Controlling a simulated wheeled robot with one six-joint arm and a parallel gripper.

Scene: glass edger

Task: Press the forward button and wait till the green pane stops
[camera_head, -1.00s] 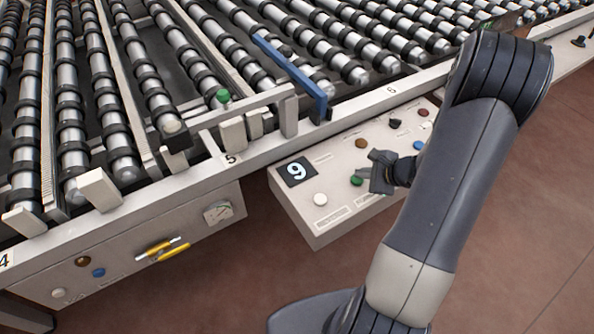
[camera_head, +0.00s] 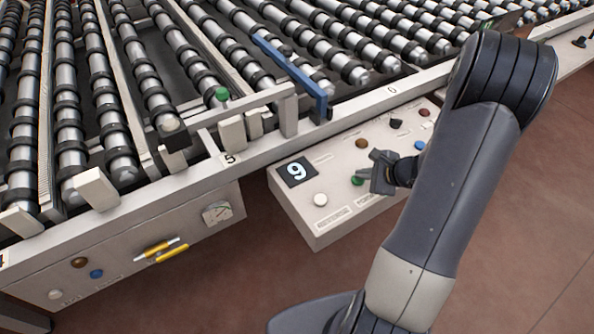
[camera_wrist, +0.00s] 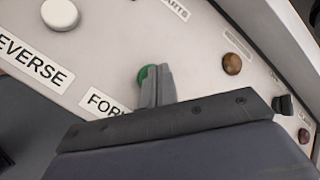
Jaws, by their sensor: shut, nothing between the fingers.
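The forward button is a green round button (camera_head: 357,180) on the sloped white control box (camera_head: 330,212). In the wrist view the green button (camera_wrist: 144,76) sits above a label that begins "FOR", the rest covered by my gripper. My gripper (camera_head: 366,175) is shut and empty. Its fingertips (camera_wrist: 156,74) overlap the right edge of the green button in the wrist view; I cannot tell whether they press it. A green pane is not clearly visible on the rollers. A small green knob (camera_head: 222,94) stands on the frame by the rollers.
A white button (camera_wrist: 59,13) by the label "REVERSE" lies to the left. A brown button (camera_wrist: 232,64) lies to the right. A blue bar (camera_head: 292,72) stands along the rollers (camera_head: 122,152). Yellow handles (camera_head: 166,249) sit on the lower panel.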

